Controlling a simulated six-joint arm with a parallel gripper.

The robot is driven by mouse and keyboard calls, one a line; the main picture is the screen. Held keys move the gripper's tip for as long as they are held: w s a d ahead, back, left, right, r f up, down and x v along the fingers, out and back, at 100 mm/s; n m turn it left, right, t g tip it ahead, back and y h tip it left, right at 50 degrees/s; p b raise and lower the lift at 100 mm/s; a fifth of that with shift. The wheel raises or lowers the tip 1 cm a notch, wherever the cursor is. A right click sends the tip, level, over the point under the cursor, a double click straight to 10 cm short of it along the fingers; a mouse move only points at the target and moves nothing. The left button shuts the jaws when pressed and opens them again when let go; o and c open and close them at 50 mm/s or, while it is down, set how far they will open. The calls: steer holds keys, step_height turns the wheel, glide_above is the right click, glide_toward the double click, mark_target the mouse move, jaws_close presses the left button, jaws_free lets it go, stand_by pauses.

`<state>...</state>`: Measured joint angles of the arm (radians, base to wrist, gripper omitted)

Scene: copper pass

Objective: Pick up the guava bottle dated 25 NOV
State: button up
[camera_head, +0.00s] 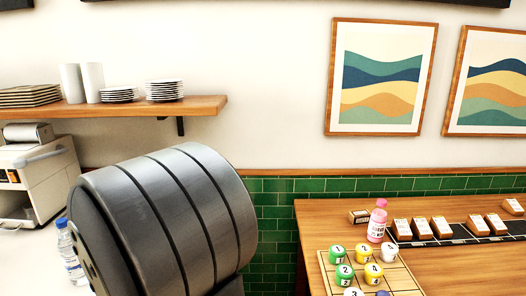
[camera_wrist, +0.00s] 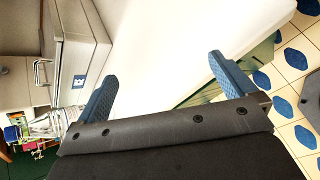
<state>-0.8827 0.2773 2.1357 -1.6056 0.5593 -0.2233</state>
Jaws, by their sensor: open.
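A pink bottle (camera_head: 377,222) with a pink cap and a pale label stands upright on the wooden table at the right of the head view. Its label and any date are too small to read. My gripper (camera_wrist: 160,77) shows in the wrist view with its two blue fingers wide apart and nothing between them. The pink bottle does not show in the wrist view, and my gripper's fingers do not show in the head view.
On the wooden table (camera_head: 445,268), a board with several numbered cups (camera_head: 337,251) and a dark strip with small boxes (camera_head: 440,226) crowd the bottle. A clear bottle (camera_head: 70,250) stands at left, beside a pale machine (camera_head: 45,170). A plate shelf (camera_head: 120,108) juts out above.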

stand_by(0.4)
steer(key=c, duration=0.6)
steer(key=shift+c, duration=0.2)
